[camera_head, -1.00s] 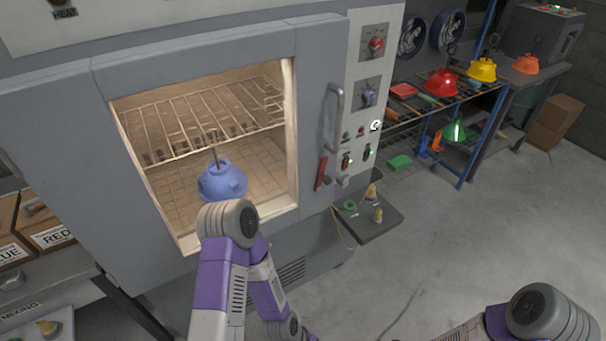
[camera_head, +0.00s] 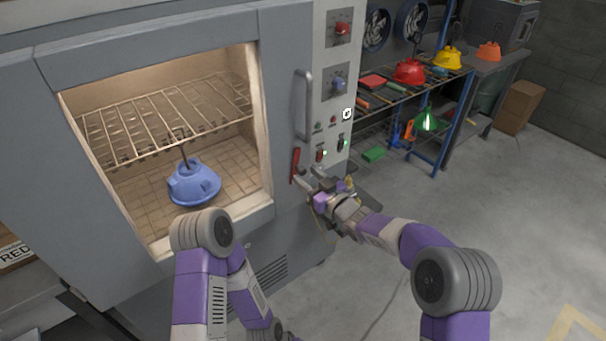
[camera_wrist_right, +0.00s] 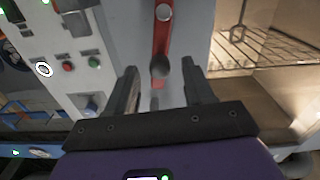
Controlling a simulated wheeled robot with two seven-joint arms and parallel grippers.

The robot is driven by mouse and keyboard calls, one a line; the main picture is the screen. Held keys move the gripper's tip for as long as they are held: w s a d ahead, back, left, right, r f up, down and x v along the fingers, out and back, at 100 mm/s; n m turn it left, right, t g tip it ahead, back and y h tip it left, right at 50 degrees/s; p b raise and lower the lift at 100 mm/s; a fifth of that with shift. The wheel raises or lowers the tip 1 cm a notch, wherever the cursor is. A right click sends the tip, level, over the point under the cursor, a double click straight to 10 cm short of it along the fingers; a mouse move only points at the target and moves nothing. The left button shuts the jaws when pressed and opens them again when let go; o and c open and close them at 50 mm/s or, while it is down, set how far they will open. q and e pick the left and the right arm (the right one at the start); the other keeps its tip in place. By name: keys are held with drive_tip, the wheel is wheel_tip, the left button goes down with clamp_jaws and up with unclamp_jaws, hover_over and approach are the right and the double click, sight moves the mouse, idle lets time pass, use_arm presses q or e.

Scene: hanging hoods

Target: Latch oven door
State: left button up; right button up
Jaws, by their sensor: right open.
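The oven door (camera_head: 150,45) is a grey frame around a large lit opening, with a vertical bar handle (camera_head: 303,105). It looks flush with the oven front. The red latch lever (camera_head: 295,165) sits right of the opening, below the handle. In the right wrist view the red lever (camera_wrist_right: 161,40) points down between the fingers and ends in a dark round knob (camera_wrist_right: 160,67). My right gripper (camera_head: 310,184) is at the lever. Its two fingers (camera_wrist_right: 160,80) are apart on either side of the knob, with gaps showing. My left arm is folded low in front of the oven; its gripper is hidden.
A blue hood (camera_head: 193,183) is inside the oven below a wire rack (camera_head: 165,115). The control panel (camera_head: 333,60) is right of the handle. A shelf with red and yellow hoods (camera_head: 408,72) stands at the back right. The floor (camera_head: 530,220) at right is clear.

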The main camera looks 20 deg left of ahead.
sight(299, 170)
drive_tip(key=shift+x, duration=1.45)
clamp_jaws()
